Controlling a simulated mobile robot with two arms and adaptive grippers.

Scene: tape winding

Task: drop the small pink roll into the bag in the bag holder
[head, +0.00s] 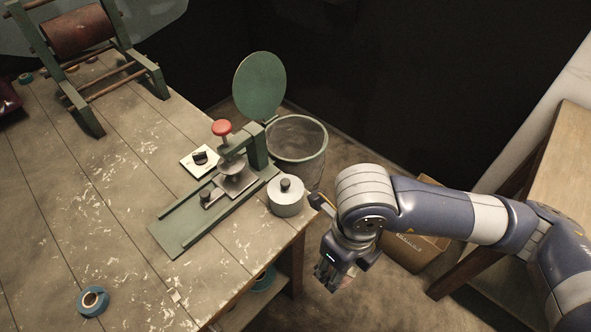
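My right gripper (328,282) hangs off the front right corner of the table, pointing down over the floor. Its fingers are dark and small, and I cannot tell whether they are open or hold anything. I see no roll that is clearly pink. A round grey bin-like container (320,165) with an open green lid (260,86) stands beyond the table's right edge, behind the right gripper. Its inside looks grey and lined; I cannot tell whether it is the bag holder. My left gripper is out of view.
On the worn wooden table (110,215) are a green press (178,228) with a red knob, a lidded metal pot (287,200), a blue tape roll (92,301) and a winding frame (145,75). A cardboard box (408,250) lies on the floor to the right.

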